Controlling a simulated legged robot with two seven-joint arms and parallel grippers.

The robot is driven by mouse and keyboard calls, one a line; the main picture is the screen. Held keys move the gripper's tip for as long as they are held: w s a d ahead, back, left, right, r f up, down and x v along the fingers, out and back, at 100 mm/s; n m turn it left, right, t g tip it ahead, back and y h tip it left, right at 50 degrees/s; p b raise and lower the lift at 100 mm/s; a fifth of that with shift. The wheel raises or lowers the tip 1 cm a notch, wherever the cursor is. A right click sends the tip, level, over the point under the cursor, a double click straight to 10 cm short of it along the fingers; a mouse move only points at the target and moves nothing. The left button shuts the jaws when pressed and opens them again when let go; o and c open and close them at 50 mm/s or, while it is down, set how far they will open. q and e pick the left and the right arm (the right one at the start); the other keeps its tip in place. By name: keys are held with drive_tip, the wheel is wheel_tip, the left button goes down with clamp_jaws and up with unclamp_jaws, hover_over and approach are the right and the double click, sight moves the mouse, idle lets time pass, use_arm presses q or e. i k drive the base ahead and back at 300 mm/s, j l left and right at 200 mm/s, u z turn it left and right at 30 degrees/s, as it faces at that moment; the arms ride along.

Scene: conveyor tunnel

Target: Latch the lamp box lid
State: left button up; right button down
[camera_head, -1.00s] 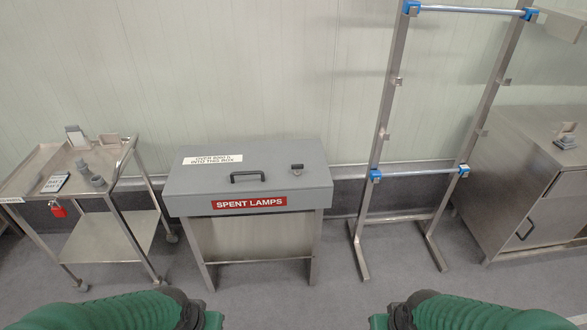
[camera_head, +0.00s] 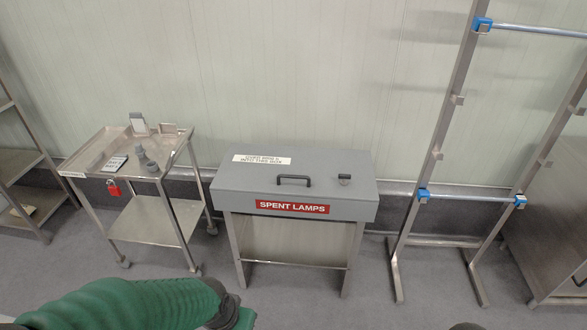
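The grey lamp box (camera_head: 345,208) stands on metal legs against the wall, with a red "SPENT LAMPS" label (camera_head: 292,206) on its front. Its lid (camera_head: 320,170) lies down flat and carries a black handle (camera_head: 294,179). A small metal latch (camera_head: 344,179) sits on the lid right of the handle; its exact position is too small to tell. My green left arm comes in at the bottom left, in front of and below the box. Its gripper fingers are not visible. My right gripper is out of view.
A steel trolley (camera_head: 150,220) with a red padlock (camera_head: 113,188) and small grey items stands left of the box. A metal rack (camera_head: 437,154) stands to the right, with a steel cabinet (camera_head: 555,215) beyond. Shelves (camera_head: 25,160) are at far left. Grey floor lies in front.

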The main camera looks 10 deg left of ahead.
sight(344, 177)
drive_tip(key=i+l+z, duration=0.1)
drive_tip(key=i+l, duration=0.15)
drive_tip(key=i, duration=0.45)
drive_tip(key=i+l, duration=0.15)
drive_tip(key=i, duration=0.6)
drive_tip(key=i+l+z, duration=0.15)
drive_tip(key=i, duration=0.6)
